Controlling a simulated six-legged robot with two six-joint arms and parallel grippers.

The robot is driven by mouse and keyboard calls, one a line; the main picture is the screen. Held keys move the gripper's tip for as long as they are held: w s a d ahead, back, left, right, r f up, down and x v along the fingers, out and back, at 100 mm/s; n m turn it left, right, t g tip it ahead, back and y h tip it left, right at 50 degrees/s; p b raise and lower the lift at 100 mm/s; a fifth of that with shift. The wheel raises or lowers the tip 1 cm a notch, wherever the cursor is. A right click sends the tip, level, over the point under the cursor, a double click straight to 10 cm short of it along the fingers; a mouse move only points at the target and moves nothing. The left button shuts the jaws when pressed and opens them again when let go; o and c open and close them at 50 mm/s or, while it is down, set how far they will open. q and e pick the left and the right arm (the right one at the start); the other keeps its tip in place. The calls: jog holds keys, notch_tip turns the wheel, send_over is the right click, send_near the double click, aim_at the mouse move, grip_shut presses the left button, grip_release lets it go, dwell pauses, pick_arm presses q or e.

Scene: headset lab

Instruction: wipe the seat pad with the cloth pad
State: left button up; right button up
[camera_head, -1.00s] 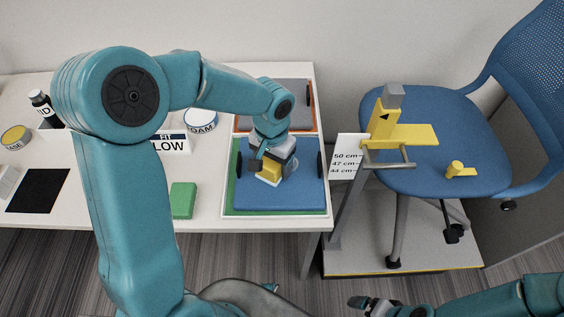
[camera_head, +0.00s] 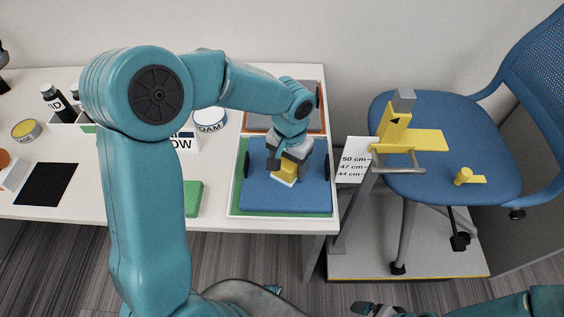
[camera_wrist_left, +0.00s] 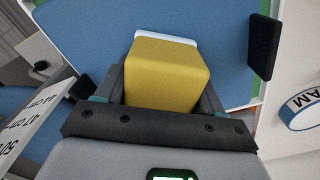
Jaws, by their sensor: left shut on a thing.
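My left gripper (camera_head: 287,166) is shut on a yellow block with a white base, the cloth pad (camera_head: 284,173). In the left wrist view the cloth pad (camera_wrist_left: 165,72) sits between the fingers, its white edge against the blue surface. The blue seat pad (camera_head: 260,192) lies flat on a green sheet in a white tray on the table. The cloth pad is over the middle of the seat pad and appears to touch it. My right gripper (camera_head: 375,309) is low at the bottom of the head view, away from the table; its jaws are unclear.
A grey pad with an orange border (camera_head: 283,122) lies behind the seat pad. Black clips (camera_head: 334,163) stand at the tray's sides. A green block (camera_head: 194,199) is left of the tray. A blue chair (camera_head: 440,178) with a yellow gauge (camera_head: 394,128) stands to the right.

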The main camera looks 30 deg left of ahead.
pick_arm(q)
jog(key=shift+w+d, duration=0.5)
jog(key=shift+d, duration=0.3)
jog(key=shift+w+d, duration=0.45)
jog(key=shift+d, duration=0.35)
jog(key=shift+f, duration=0.15)
jog(key=shift+s+a, duration=0.35)
jog(key=shift+a, duration=0.25)
jog(key=shift+s+a+r+b, duration=0.15)
jog(key=shift+s+a, duration=0.4)
jog(key=shift+a, duration=0.35)
jog(key=shift+s+a+b, duration=0.1)
jog(key=shift+s+a, duration=0.45)
jog(key=shift+a, duration=0.35)
jog(key=shift+s+a+r+b, duration=0.15)
jog(key=shift+s+a, duration=0.4)
jog(key=shift+a, duration=0.35)
jog(key=shift+r+p, duration=2.3)
jog(key=shift+r, duration=0.65)
